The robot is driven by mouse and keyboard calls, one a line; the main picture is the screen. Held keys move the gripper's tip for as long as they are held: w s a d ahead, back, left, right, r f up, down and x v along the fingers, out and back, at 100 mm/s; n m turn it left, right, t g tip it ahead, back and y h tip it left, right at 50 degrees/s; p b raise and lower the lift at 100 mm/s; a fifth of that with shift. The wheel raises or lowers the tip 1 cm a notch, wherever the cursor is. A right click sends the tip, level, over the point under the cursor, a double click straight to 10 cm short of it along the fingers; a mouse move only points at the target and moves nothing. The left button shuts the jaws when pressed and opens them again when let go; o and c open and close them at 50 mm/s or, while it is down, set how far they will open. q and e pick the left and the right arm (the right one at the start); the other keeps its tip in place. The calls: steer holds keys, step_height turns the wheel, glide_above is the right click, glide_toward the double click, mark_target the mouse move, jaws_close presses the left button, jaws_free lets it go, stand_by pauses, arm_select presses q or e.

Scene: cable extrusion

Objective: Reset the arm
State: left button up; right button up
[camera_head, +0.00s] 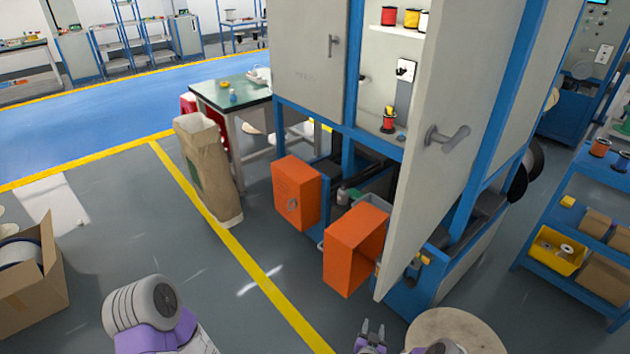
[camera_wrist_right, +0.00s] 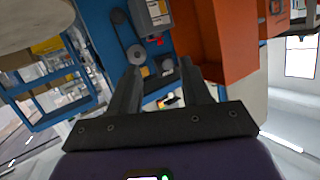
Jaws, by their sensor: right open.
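My right gripper (camera_head: 372,332) shows at the bottom edge of the head view, below the orange boxes. Its two fingers are apart and nothing is between them. In the right wrist view the open gripper (camera_wrist_right: 160,80) points toward the blue machine frame, with the dark fingers spread and empty. My left arm shows at the bottom left of the head view, but its gripper is out of the picture.
A tall grey cabinet (camera_head: 305,60) has its right door (camera_head: 440,130) swung open. Two orange boxes (camera_head: 295,195) (camera_head: 352,250) stick out below it. A blue shelf cart (camera_head: 590,190) stands right. A cardboard box (camera_head: 30,285) sits left.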

steer(key=s+a+r+n+g+y+p, duration=0.2)
steer(key=s+a+r+g+y+p, duration=0.1)
steer(key=s+a+r+g+y, duration=0.5)
steer(key=s+a+r+g, duration=0.1)
steer(key=s+r+g, duration=0.1)
steer(key=s, duration=0.9)
steer(key=s+a+r+g+p, duration=0.1)
steer(key=s+r+g, duration=0.2)
steer(key=s, duration=0.7)
steer(key=shift+s+a+r+g, duration=0.15)
steer(key=shift+s+r+g, duration=0.2)
steer(key=shift+r, duration=0.25)
